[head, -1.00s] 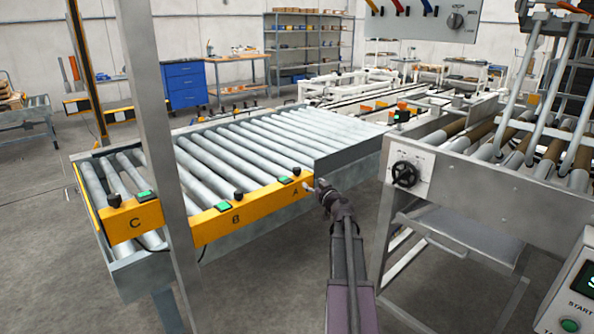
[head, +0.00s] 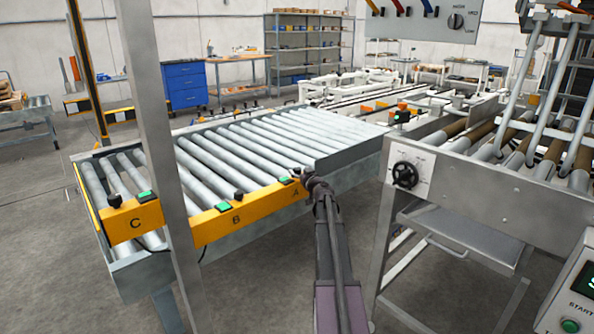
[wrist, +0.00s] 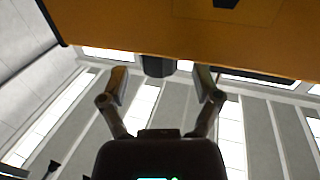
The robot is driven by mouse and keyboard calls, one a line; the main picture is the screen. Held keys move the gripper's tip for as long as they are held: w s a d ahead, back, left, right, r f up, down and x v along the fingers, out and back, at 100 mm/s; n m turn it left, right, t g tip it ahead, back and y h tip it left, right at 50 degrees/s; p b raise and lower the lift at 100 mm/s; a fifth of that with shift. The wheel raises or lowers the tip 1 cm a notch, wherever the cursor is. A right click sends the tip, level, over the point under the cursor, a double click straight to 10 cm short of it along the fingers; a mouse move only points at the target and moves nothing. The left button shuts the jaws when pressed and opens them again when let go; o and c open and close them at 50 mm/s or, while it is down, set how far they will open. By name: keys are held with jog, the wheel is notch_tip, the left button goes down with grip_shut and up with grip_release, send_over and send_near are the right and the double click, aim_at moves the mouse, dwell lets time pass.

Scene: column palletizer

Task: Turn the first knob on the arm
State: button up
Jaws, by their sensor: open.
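An orange panel (head: 222,222) lettered C, B and A runs along the front of the roller conveyor. Black knobs stand on it beside green buttons: one by C (head: 114,201), one by B (head: 239,195) and one by A (head: 296,171). My gripper (head: 307,178) is at the panel's right end, close to A; its fingers are hard to make out there. In the wrist view my gripper (wrist: 161,74) is open, with its two fingers apart below the orange panel (wrist: 120,25). A short dark knob (wrist: 157,66) hangs from the panel's edge between the fingertips, with gaps at both sides.
A grey post (head: 155,120) rises in front of the conveyor rollers (head: 215,170). A control box (head: 575,305) with a green button is at the lower right. Open floor lies below the panel.

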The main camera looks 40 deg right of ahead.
jog(key=shift+x, duration=1)
grip_shut()
